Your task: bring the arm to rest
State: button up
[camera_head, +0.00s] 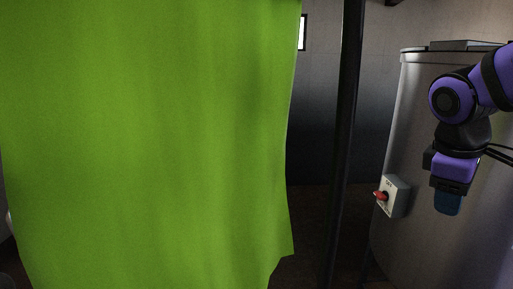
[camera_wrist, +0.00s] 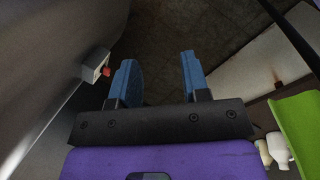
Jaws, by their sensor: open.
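My gripper (camera_head: 448,203) hangs pointing down at the right of the head view, in front of the grey bulk tank (camera_head: 410,130). In the wrist view my gripper (camera_wrist: 158,75) shows two blue fingers standing apart with nothing between them. A switch box (camera_head: 396,196) with a red knob (camera_head: 381,196) is on the tank's side, left of my gripper and apart from it. The box (camera_wrist: 95,66) and its red knob (camera_wrist: 106,72) also show at the left of the wrist view.
A large green sheet (camera_head: 150,140) fills the left half of the head view and hides what is behind it. A dark post (camera_head: 347,140) stands between the sheet and the tank. Dark floor (camera_wrist: 160,30) shows beyond my fingers. White objects (camera_wrist: 273,148) are at the lower right.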

jog(key=s+a+r+m+t+y, duration=0.2)
jog(key=s+a+r+m+t, duration=0.1)
jog(key=s+m, duration=0.4)
jog(key=shift+s+a+r+m+t+y, duration=0.15)
jog(key=shift+s+a+m+t+y, duration=0.2)
jog(key=shift+s+t, duration=0.4)
jog(key=shift+d, duration=0.1)
dwell(2.1)
